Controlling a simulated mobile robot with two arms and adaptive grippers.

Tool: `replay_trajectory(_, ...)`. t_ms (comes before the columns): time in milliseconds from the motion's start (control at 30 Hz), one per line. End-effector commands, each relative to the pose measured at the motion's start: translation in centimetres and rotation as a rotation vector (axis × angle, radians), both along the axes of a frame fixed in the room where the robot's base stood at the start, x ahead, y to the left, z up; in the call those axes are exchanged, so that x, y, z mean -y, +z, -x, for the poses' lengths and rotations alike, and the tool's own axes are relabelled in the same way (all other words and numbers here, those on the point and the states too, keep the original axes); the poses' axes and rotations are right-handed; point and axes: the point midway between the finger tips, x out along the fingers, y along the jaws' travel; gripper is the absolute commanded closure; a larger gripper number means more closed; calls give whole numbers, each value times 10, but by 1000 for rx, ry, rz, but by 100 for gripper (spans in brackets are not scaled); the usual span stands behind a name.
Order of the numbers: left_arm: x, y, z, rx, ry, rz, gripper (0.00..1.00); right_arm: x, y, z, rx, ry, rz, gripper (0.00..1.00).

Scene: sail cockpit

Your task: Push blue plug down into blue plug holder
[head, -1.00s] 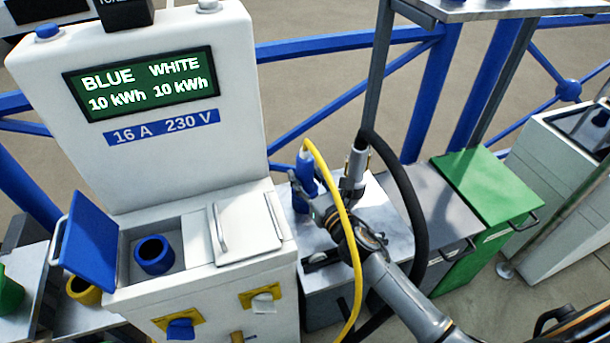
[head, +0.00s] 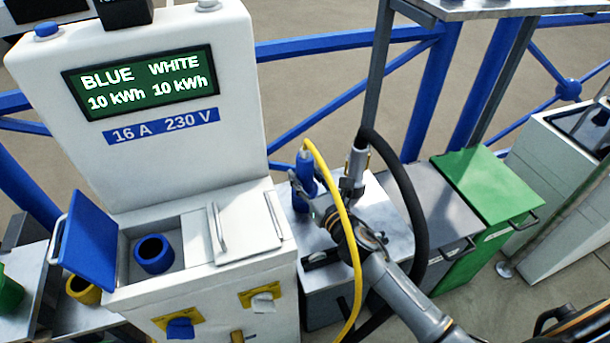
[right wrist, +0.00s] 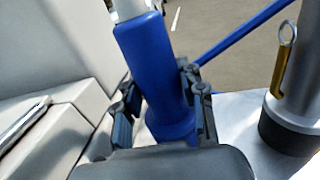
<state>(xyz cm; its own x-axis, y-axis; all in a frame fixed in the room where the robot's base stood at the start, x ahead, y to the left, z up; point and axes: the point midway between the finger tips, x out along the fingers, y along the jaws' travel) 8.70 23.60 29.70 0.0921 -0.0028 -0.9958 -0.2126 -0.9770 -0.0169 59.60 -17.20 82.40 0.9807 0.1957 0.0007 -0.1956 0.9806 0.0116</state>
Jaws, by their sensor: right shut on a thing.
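The blue plug (head: 306,172) stands roughly upright on the grey metal counter right of the white pedestal, with a yellow cable at its top. My right gripper (head: 313,205) reaches it from the lower right. In the right wrist view the blue plug (right wrist: 147,62) stands between the two fingers (right wrist: 162,112), and the gripper is shut on it. A wider blue part shows at its foot; I cannot tell whether this is a separate holder. A round blue socket (head: 153,252) sits in the pedestal's open compartment, its blue lid raised. My left gripper is not in view.
A grey metal connector (head: 353,175) with a thick black cable stands close right of the plug. The white pedestal (head: 215,245) is close on the left. The yellow cable (head: 352,225) hangs across my right arm. A green-topped cabinet (head: 485,185) is farther right.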

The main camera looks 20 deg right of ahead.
Motion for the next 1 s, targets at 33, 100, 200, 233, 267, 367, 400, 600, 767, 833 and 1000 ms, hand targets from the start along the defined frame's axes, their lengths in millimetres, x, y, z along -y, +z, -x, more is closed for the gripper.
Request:
replay_trajectory(33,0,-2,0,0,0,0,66,0,-1,0,2,1,0,100)
replay_trajectory(100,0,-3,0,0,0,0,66,0,-2,0,2,1,0,100)
replay_trajectory(200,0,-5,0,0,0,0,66,0,-4,0,2,1,0,100)
replay_trajectory(233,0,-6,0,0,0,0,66,0,-5,0,2,1,0,100)
replay_trajectory(267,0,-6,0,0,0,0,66,0,-6,0,2,1,0,100)
replay_trajectory(367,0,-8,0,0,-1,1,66,0,-8,0,2,1,0,100)
replay_trajectory(400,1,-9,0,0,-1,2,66,0,-9,0,2,1,0,100)
replay_trajectory(600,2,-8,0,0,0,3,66,0,-8,0,1,0,-1,51)
replay_trajectory(767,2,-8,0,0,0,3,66,0,-10,0,-2,0,-1,51)
replay_trajectory(833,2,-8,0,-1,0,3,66,1,-10,3,-2,0,-1,51)
replay_trajectory(1000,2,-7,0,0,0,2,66,3,-10,15,-2,0,-2,51)
